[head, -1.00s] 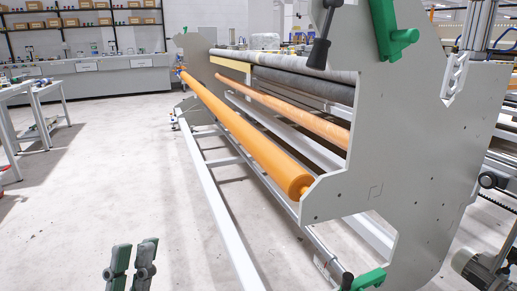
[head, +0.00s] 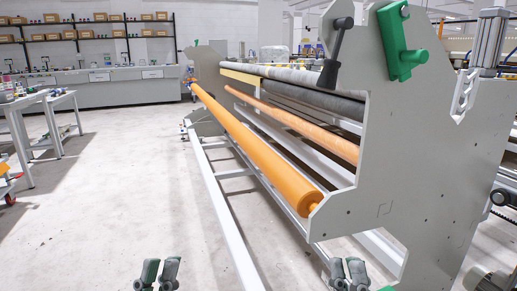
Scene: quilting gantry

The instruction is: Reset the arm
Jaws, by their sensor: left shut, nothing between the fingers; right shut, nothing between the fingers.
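My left gripper (head: 159,274) shows at the bottom edge of the head view, left of the middle, low over the bare floor. It is shut and empty, its two grey fingers pointing up. My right gripper (head: 348,273) shows at the bottom edge to the right, in front of the machine's lower frame. It is shut and empty too. Most of both arms is out of view. The quilting gantry (head: 425,170) stands to the right, with a grey side plate, a long orange roller (head: 262,158) and a black lever (head: 337,55).
A green handle (head: 402,42) sits on top of the side plate. A white floor rail (head: 228,222) runs along the gantry. White tables (head: 42,100) stand at the left, and grey cabinets (head: 125,90) with shelves line the back. The floor (head: 110,190) between is clear.

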